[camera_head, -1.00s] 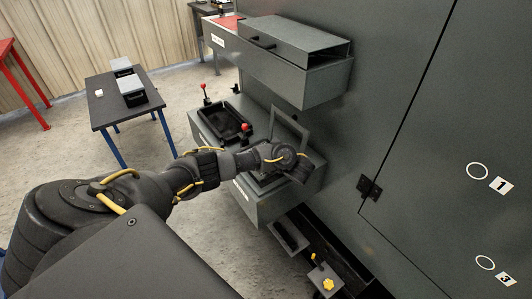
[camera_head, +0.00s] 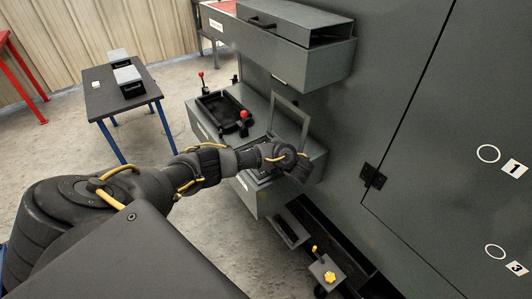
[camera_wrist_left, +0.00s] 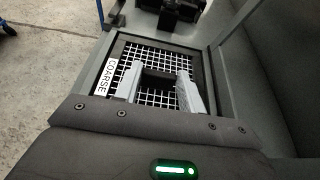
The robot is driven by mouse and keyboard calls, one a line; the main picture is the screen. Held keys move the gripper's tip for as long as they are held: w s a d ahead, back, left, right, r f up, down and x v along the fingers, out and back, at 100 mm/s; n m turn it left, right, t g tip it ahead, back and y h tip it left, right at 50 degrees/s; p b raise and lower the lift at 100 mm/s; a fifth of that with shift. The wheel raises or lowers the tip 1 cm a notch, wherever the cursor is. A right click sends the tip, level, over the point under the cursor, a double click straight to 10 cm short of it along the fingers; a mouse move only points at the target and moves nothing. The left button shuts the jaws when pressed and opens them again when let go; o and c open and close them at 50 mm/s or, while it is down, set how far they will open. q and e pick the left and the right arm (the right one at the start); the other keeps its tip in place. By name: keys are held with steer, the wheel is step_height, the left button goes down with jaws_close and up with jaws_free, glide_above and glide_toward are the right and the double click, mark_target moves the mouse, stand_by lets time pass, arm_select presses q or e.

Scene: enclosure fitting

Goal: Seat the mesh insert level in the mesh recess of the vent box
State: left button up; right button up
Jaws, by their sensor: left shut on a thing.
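The mesh insert (camera_wrist_left: 158,55) is a white grid in a dark frame with a "COARSE" label on its left side. It lies within the grey rim of the vent box (camera_wrist_left: 98,62); I cannot tell whether it is fully down or level. My left gripper (camera_wrist_left: 160,92) has its two pale fingers shut on a dark grip piece at the middle of the insert. In the head view the left gripper (camera_head: 296,170) is over the vent box (camera_head: 262,200), and my wrist hides most of the insert and recess. My right gripper is not in view.
An upright open grey frame (camera_head: 291,98) stands behind the recess, close to my wrist. A black tray (camera_head: 222,108) with red-knobbed levers sits left of it. A grey cabinet (camera_head: 280,48) overhangs behind. A side table (camera_head: 120,95) holds grey boxes.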

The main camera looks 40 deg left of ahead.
arm_select(q)
steer(key=o, duration=1.2)
steer(key=shift+c, duration=0.2)
steer(key=v, duration=0.2)
steer(key=shift+d, duration=0.25)
steer(key=p+v, duration=0.3)
steer(key=v, duration=0.1)
steer(key=shift+r+p, duration=0.35)
steer(key=shift+p, duration=0.05)
steer(key=shift+s+d+p, duration=0.15)
steer(key=shift+d+p, duration=0.3)
steer(key=shift+f, duration=0.1)
steer(key=shift+s, duration=0.1)
